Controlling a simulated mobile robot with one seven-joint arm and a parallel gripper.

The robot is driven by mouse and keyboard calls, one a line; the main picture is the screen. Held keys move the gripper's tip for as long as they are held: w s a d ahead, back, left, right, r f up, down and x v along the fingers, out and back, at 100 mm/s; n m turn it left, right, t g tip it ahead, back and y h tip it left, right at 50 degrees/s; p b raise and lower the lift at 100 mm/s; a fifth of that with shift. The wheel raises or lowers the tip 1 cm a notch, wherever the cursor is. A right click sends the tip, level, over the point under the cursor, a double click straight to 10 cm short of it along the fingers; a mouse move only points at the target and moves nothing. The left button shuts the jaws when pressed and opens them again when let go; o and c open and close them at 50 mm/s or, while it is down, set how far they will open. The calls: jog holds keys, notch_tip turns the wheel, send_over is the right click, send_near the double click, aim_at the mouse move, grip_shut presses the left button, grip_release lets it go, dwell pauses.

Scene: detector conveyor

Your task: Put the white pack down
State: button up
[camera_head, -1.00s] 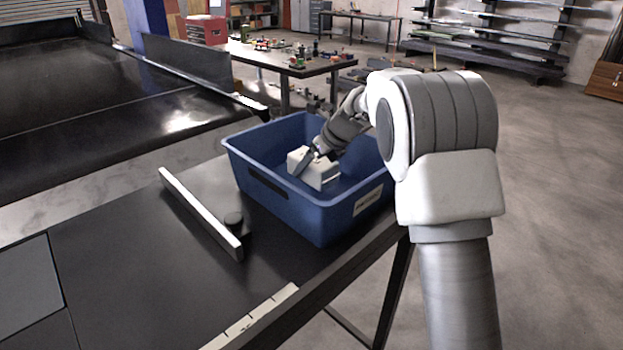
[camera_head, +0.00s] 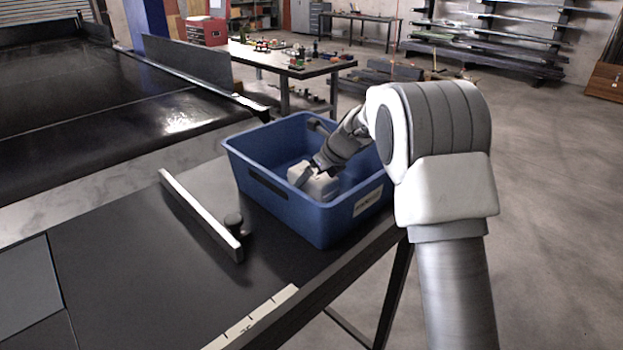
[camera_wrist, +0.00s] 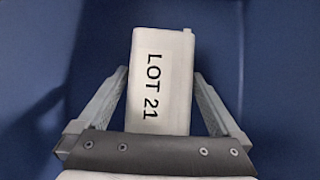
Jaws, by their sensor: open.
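The white pack (camera_head: 319,186) is inside the blue bin (camera_head: 290,213), low down near its front wall. In the wrist view the white pack (camera_wrist: 161,82) shows the print "LOT 21", with blue bin surface around it. My gripper (camera_head: 312,172) reaches down into the bin at the pack. In the wrist view my gripper (camera_wrist: 160,85) is open, with one finger on each side of the pack and a gap visible at the fingertips. The pack's underside is hidden, but it appears to rest on the bin floor.
The bin stands on a dark table (camera_head: 150,290) with a pale raised bar (camera_head: 200,213) and a small black knob (camera_head: 234,222) left of it. A black conveyor (camera_head: 100,95) lies behind to the left. The table's front left is clear.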

jog(key=v, duration=1)
jog(key=shift+s+d+r, duration=0.15)
jog(key=shift+r, duration=0.1)
jog(key=s+d+r+n+h, duration=0.1)
jog(key=s+d+r+n, duration=0.25)
jog(key=s+n, duration=0.5)
jog(key=s+d+r+n+h, duration=0.15)
jog(key=s+r+n, duration=0.3)
jog(key=s, duration=0.65)
jog(key=s+d+f+n+h, duration=0.1)
jog(key=s+d+f+n, duration=0.1)
jog(key=s+n, duration=0.5)
jog(key=s+d+f+n+h, duration=0.1)
jog(key=s+d+f+n, duration=0.2)
jog(key=s+n, duration=0.4)
jog(key=s+d, duration=0.1)
jog(key=s, duration=0.3)
jog(key=shift+s+t, duration=0.2)
jog(key=shift+t, duration=0.1)
jog(key=shift+f+h, duration=0.15)
jog(key=shift+h, duration=0.1)
